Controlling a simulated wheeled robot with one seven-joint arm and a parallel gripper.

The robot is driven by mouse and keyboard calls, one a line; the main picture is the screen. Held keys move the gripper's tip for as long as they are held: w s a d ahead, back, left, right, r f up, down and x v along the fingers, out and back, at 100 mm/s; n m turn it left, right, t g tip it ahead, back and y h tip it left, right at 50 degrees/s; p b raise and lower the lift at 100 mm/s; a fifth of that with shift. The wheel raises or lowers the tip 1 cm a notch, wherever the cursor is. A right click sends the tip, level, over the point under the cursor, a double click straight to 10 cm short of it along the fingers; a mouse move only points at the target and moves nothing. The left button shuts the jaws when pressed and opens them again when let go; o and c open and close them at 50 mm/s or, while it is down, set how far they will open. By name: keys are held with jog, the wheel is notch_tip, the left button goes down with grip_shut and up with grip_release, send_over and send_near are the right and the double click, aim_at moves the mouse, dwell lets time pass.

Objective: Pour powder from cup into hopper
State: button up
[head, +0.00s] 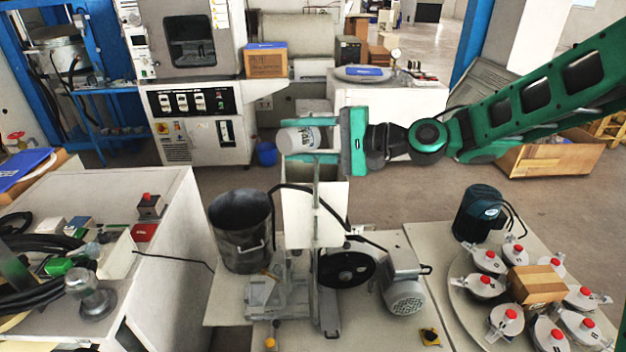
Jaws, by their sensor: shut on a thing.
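The white box-shaped hopper (299,215) stands on the machine bench just below the cup. My gripper is above the hopper's top, and a finger hides part of its opening. No powder shows, and the inside of the cup is hidden.
A dark metal bucket (241,231) stands left of the hopper. A motor (404,285) and a black pulley (346,269) sit at its lower right. A round table with several red-knobbed jars (489,259) is at the right. Open floor lies behind the bench.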

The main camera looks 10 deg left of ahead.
jog(key=shift+w+d+r+m+y+p, duration=0.1)
jog(key=shift+w+r+m+y+p, duration=0.2)
jog(key=shift+p, duration=0.35)
jog(key=shift+s+d+f+m+y+p, duration=0.1)
jog(key=shift+m+p, duration=0.3)
jog(key=shift+p, duration=0.25)
dwell(1.3)
jog(key=shift+r, duration=0.1)
